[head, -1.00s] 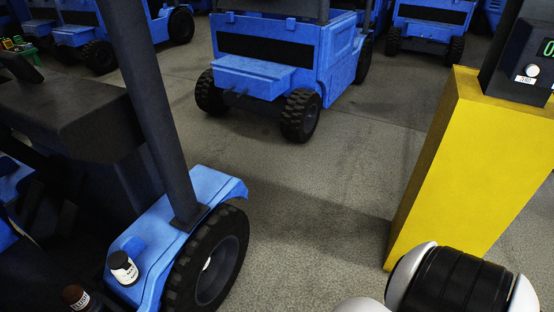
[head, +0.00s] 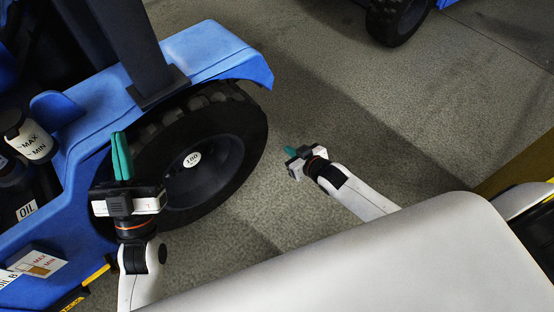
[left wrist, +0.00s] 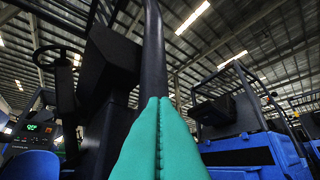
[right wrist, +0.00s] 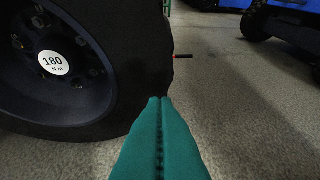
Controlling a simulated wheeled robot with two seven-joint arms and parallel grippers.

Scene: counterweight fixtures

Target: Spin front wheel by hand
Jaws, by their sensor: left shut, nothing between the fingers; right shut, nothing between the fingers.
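The front wheel (head: 228,160) of the blue vehicle is a black tyre with a dark hub and a white round label reading 180. It also fills the left of the right wrist view (right wrist: 110,70). My left gripper (head: 122,158), with green fingers, is shut and empty and points up. In the head view it overlaps the left part of the tyre; whether it touches is unclear. My right gripper (head: 289,154) is shut and empty, apart from the wheel, over the floor to its right.
The blue fender (head: 205,55) arches over the wheel, with a dark post (head: 125,45) rising from it. Another vehicle's wheel (head: 398,20) is at the top. The floor (head: 330,100) right of the wheel is clear.

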